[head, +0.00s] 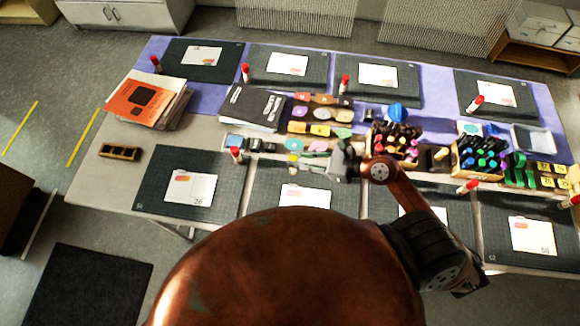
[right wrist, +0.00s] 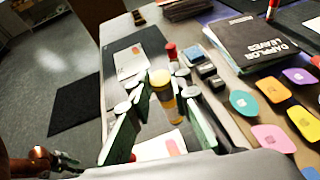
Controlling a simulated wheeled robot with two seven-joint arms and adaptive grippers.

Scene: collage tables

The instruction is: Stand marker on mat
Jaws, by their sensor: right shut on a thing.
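My right gripper (head: 340,163) is over the inner edge of the front row of mats, near the front centre mat (head: 262,205). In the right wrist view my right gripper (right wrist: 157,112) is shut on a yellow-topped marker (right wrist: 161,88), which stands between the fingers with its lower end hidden. Beyond it is the front left mat (head: 150,180), also in the right wrist view (right wrist: 113,62), with a white card and a red-capped stick (head: 236,154) at its corner. Part of my left arm seems to show at the wrist view's lower left; its jaws are unclear.
More dark mats with white cards and red-capped sticks line the table's far side (head: 205,75). The middle strip holds a black book (head: 253,107), coloured tags, and a marker rack (head: 478,157). Orange-topped books (head: 143,98) lie at left.

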